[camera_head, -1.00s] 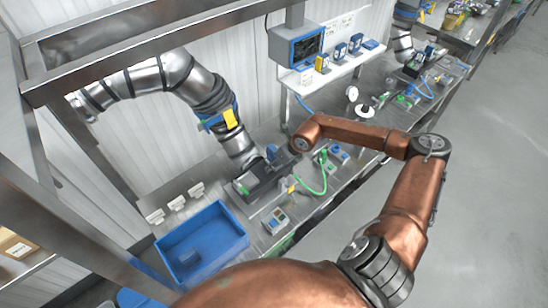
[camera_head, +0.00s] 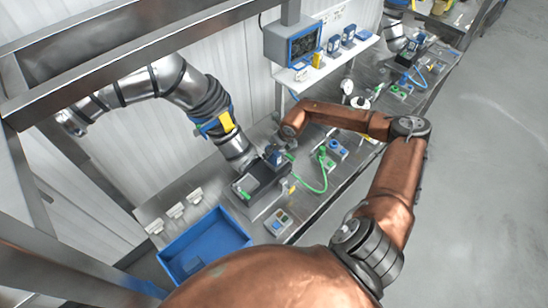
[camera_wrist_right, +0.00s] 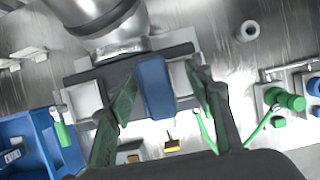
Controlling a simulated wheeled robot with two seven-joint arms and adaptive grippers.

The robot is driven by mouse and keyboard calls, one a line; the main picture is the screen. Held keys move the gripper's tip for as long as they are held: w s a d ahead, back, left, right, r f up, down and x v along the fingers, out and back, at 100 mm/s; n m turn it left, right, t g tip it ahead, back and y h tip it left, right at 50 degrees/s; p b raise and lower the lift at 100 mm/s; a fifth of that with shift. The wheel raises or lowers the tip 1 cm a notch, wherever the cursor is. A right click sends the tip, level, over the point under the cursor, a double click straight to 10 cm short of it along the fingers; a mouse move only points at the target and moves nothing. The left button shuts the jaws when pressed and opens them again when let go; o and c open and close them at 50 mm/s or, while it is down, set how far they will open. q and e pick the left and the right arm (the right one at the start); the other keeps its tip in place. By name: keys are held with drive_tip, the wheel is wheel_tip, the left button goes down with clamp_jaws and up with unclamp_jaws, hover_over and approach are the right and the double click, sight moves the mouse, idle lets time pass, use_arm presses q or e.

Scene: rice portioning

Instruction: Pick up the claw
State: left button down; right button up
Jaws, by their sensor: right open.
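Nothing is surely recognisable as a claw. A blue upright block (camera_wrist_right: 155,86) stands at a dark and grey fixture (camera_wrist_right: 112,74) in the right wrist view. My right gripper (camera_wrist_right: 163,74) has two dark green fingers, open and apart, one on each side of the block. I cannot tell whether either finger touches it. In the head view my copper right arm reaches over the bench, its wrist near the dark fixture (camera_head: 262,181); its fingers are not clear there. My left gripper is not in view.
A silver arm (camera_head: 180,80) hangs over the fixture from the left. A blue bin (camera_head: 228,222) stands at the bench's near end. Control boxes with green and blue buttons (camera_head: 278,222) and a green cable (camera_head: 322,178) lie nearby. A monitor (camera_head: 303,42) stands behind.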

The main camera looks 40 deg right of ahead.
drive_tip(key=x, duration=0.1)
drive_tip(key=p+x, duration=0.1)
drive_tip(key=x, duration=0.1)
drive_tip(key=p+x, duration=0.1)
drive_tip(key=shift+a+f, duration=0.25)
drive_tip(key=shift+a, duration=0.1)
drive_tip(key=shift+w+f, duration=0.1)
drive_tip(key=shift+f, duration=0.25)
drive_tip(key=c, duration=0.4)
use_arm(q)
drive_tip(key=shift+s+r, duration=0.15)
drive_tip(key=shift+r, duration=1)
use_arm(e)
clamp_jaws()
